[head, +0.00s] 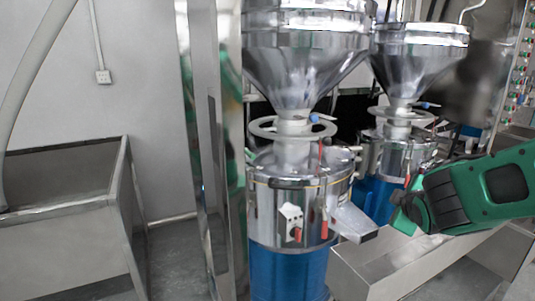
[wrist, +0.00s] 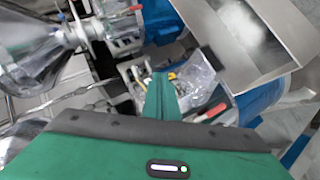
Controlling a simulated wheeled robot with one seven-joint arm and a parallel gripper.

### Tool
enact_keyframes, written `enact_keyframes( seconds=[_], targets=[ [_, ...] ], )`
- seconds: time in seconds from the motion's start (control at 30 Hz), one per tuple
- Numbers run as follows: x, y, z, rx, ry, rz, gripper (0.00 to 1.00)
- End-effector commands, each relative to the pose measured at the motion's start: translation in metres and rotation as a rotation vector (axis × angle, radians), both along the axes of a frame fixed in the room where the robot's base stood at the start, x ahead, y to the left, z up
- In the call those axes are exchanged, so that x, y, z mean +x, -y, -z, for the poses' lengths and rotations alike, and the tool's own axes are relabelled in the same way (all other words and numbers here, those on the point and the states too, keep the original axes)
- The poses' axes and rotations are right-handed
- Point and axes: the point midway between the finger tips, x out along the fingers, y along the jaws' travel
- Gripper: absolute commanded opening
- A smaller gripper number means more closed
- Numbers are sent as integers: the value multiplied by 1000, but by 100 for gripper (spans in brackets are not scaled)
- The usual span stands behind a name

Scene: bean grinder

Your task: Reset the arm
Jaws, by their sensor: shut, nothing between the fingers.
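My gripper (head: 404,217) is at the right of the head view, to the right of the front grinder's spout (head: 352,223). In the wrist view its green fingers (wrist: 160,95) are together, with nothing held. The front bean grinder (head: 275,210) has a steel body, a blue base, a red knob and a funnel hopper (head: 305,55) above. In the head view my gripper overlaps the lower part of the rear grinder (head: 400,153); I cannot tell whether they touch.
A steel trough (head: 375,280) lies below my gripper; a steel trough also shows in the wrist view (wrist: 225,40). A steel bin (head: 65,240) stands at the left by the wall. A control panel (head: 520,65) with several buttons is at the far right.

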Motion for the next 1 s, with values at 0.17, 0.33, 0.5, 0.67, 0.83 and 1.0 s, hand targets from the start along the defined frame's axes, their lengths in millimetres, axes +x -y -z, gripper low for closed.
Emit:
enact_keyframes(
  seconds=[0.17,0.33,0.5,0.67,0.83,1.0],
  targets=[
    [-65,54,31,273,-168,296,0],
    [-139,78,54,525,-313,592,0],
    [-218,79,67,753,-450,895,0],
    [-280,67,68,910,-559,1134,0],
    [-315,54,64,991,-628,1277,0],
    [-324,51,63,1008,-645,1313,0]
  ],
)
